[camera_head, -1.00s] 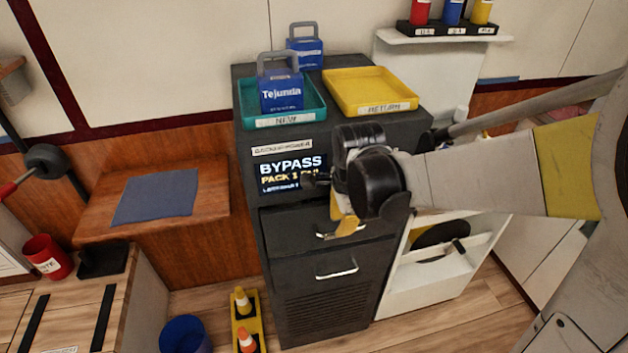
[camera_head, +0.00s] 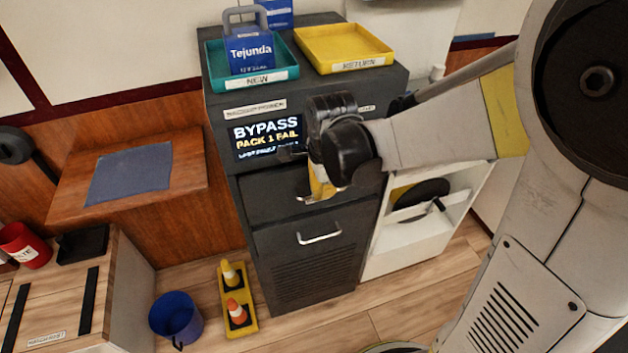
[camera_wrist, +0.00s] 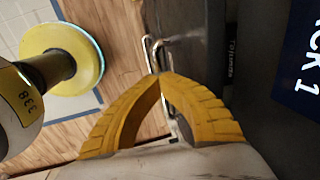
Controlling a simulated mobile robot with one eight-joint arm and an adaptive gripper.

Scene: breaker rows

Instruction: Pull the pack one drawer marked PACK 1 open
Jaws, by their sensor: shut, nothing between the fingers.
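The dark cabinet (camera_head: 232,190) has two stacked drawers under a screen (camera_head: 268,137) reading BYPASS, PACK 1 FAIL. The upper drawer (camera_head: 262,200) looks flush with the cabinet, and its metal handle is mostly hidden behind my gripper. The lower drawer has a plain metal handle (camera_head: 319,238). I cannot read a PACK 1 mark on either drawer. My gripper (camera_head: 322,196) is in front of the upper drawer. In the wrist view, its yellow fingertips (camera_wrist: 158,76) meet beside metal handles (camera_wrist: 163,46), with nothing between them. I cannot tell whether they touch a handle.
A teal tray (camera_head: 285,76) holding a blue Tejunda pack (camera_head: 249,52) and a yellow tray (camera_head: 345,65) stand on the cabinet. A blue bucket (camera_head: 176,320) and a yellow stand with small cones (camera_head: 250,318) are on the floor at left. A white shelf unit (camera_head: 385,262) stands right.

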